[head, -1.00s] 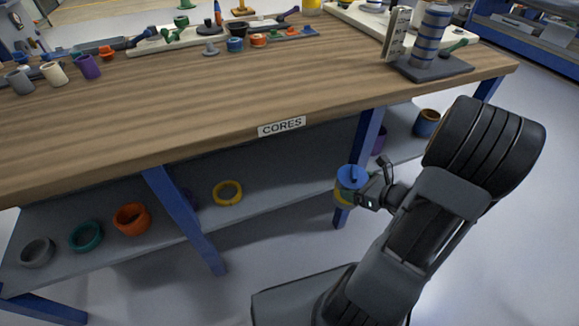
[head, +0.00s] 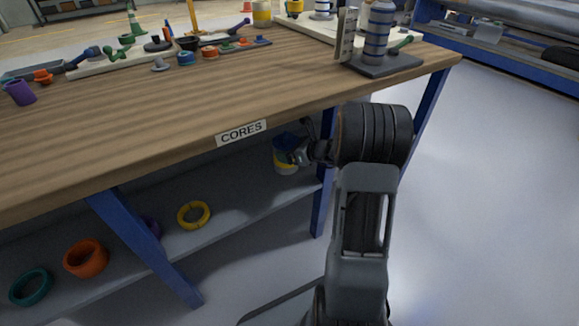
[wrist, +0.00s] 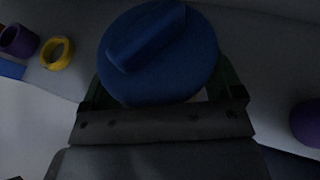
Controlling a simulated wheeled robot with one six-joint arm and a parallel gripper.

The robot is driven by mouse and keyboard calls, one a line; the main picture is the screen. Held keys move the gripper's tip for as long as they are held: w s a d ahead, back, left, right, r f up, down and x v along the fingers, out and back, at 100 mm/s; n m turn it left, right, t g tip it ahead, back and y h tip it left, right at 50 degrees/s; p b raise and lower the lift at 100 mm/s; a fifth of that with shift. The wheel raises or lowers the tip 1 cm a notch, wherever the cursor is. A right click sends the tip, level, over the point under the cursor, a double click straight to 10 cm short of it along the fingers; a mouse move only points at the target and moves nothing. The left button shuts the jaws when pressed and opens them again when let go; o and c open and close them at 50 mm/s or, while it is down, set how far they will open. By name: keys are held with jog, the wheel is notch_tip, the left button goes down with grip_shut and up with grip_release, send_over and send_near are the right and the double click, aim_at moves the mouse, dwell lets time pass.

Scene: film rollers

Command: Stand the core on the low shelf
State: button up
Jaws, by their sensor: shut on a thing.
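My gripper (head: 299,152) is shut on the core (head: 286,165), a cylinder with a blue upper part, a yellow band and a pale lower part. In the wrist view, the core's round blue top (wrist: 190,60) with a raised bar fills the middle, between the two fingers (wrist: 165,100). In the head view the core looks upright, under the table edge and over the grey low shelf (head: 245,195). I cannot tell whether its base touches the shelf. The fingertips are partly hidden by the core and my wrist.
A yellow ring (head: 193,215), an orange ring (head: 86,258) and a teal ring (head: 31,287) lie on the shelf to the left. Blue table legs (head: 145,245) flank the bay. A purple thing (wrist: 308,122) is at the right in the wrist view. The tabletop overhangs.

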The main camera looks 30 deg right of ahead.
aim_at(284, 169)
notch_tip(284, 169, down, 7)
jog(key=b, duration=0.4)
jog(key=shift+w+f+b, duration=0.1)
jog(key=shift+w+b, duration=0.05)
jog(key=shift+b, duration=0.15)
jog(key=shift+w, duration=0.1)
jog(key=o, duration=0.7)
